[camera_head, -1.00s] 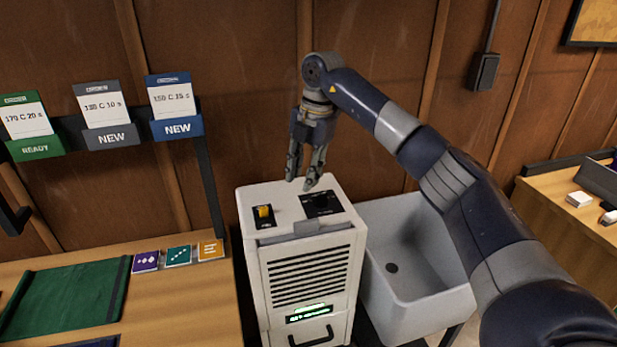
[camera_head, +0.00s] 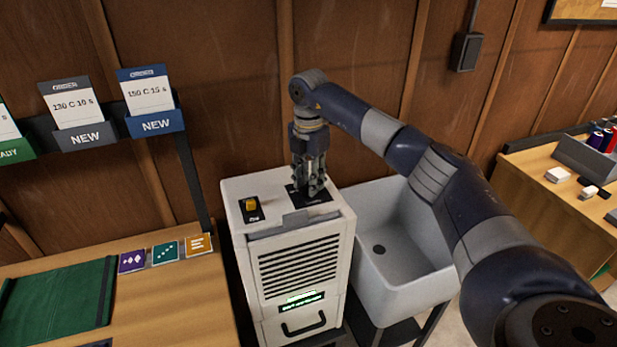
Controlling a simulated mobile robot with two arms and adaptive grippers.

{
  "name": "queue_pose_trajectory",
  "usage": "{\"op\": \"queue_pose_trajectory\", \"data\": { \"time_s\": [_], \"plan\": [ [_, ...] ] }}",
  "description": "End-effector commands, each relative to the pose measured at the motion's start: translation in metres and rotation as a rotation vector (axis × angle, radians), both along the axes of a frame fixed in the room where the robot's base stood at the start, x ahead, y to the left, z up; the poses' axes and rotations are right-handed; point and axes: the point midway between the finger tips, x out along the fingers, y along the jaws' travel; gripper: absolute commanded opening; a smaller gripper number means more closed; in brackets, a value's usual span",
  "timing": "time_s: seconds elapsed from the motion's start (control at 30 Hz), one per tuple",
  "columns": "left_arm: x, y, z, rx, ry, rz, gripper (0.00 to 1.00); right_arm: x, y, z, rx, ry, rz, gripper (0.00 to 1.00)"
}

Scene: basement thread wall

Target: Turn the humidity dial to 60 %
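A white dehumidifier-like unit (camera_head: 293,262) stands between the wooden table and the sink, with a vented front and a small lit green display (camera_head: 301,301) too small to read. On its top are a yellow switch (camera_head: 251,204) at the left and a black dial plate (camera_head: 322,200) at the right. My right gripper (camera_head: 311,192) points straight down over the black plate, its fingers at the dial, which they hide. I cannot tell whether the fingers are closed on the dial or only around it. My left gripper is not in view.
A white sink (camera_head: 395,250) stands right of the unit. The left table (camera_head: 185,300) bears a green mat (camera_head: 60,305) and small coloured cards (camera_head: 165,252). Order cards (camera_head: 150,100) stand on a rack behind. Another table (camera_head: 540,190) with spools is at the right.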

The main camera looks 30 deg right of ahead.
Motion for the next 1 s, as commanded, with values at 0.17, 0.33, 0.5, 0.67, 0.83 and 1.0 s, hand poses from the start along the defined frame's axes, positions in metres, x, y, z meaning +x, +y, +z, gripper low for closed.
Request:
{"op": "queue_pose_trajectory", "data": {
  "time_s": [0.17, 0.33, 0.5, 0.67, 0.83, 1.0],
  "plan": [
    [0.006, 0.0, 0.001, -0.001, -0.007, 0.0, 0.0, 0.0, 0.0, -0.003, 0.0, -0.001, 0.001, 0.3],
    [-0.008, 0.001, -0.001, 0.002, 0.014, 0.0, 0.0, 0.0, 0.0, -0.003, 0.0, 0.0, 0.001, 0.21],
    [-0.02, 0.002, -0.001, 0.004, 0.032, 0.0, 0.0, 0.0, 0.0, -0.003, 0.0, 0.0, 0.001, 0.0],
    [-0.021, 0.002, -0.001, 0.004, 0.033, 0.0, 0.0, 0.0, 0.001, -0.003, 0.001, 0.0, 0.003, 0.0],
    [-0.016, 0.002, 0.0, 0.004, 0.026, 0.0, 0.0, 0.0, 0.0, -0.002, 0.001, 0.0, 0.026, 0.0],
    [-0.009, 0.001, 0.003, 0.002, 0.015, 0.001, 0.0, 0.0, 0.001, -0.002, 0.001, 0.0, 0.096, 0.0]
  ]
}}
